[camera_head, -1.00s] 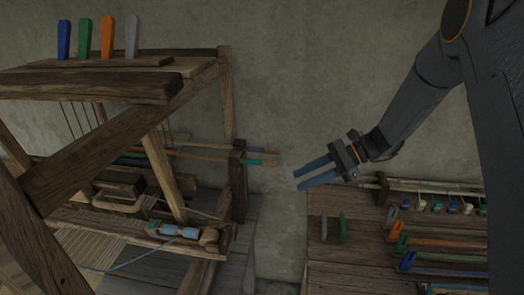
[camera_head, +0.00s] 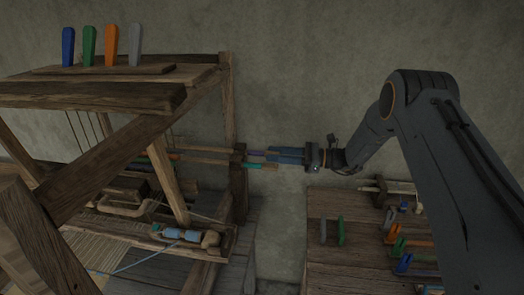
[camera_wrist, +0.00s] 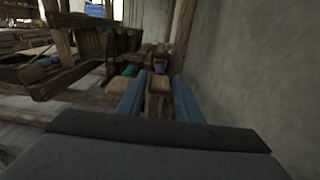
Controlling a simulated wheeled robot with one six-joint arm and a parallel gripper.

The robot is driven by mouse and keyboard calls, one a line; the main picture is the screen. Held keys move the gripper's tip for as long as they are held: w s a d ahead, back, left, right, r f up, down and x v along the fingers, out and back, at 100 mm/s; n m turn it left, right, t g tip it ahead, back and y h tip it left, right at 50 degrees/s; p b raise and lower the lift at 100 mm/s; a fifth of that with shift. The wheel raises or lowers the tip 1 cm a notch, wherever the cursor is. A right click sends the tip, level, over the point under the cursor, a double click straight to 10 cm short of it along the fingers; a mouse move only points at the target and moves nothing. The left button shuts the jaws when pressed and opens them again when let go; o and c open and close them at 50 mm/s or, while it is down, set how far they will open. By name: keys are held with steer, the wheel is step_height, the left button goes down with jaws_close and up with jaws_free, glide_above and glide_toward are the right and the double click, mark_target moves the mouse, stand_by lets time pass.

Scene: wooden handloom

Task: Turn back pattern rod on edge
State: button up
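Two pattern rod ends stick out to the right of the loom's post. The purple-banded rod (camera_head: 257,153) is the farther one; the teal-banded rod (camera_head: 262,166) lies nearer the head camera. My gripper (camera_head: 273,154) is level with them, its two blue fingers pointing left at the purple-banded rod's end. In the wrist view that rod's wooden end (camera_wrist: 159,84) lies between the fingers, with gaps at its sides. The teal-banded rod's end (camera_wrist: 120,84) is just outside the left finger. The fingers look apart, not closed on the rod. Whether either rod stands on edge is not clear.
The loom post (camera_head: 239,180) stands close left of my gripper, and the wall (camera_wrist: 255,80) runs close on the right in the wrist view. A side table (camera_head: 325,262) with coloured pegs and rods stands below right, partly hidden by my arm.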

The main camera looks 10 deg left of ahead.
mark_target(265, 153)
steer(key=shift+s+a+p, duration=0.15)
steer(key=shift+a+p, duration=0.55)
steer(key=shift+a, duration=1.95)
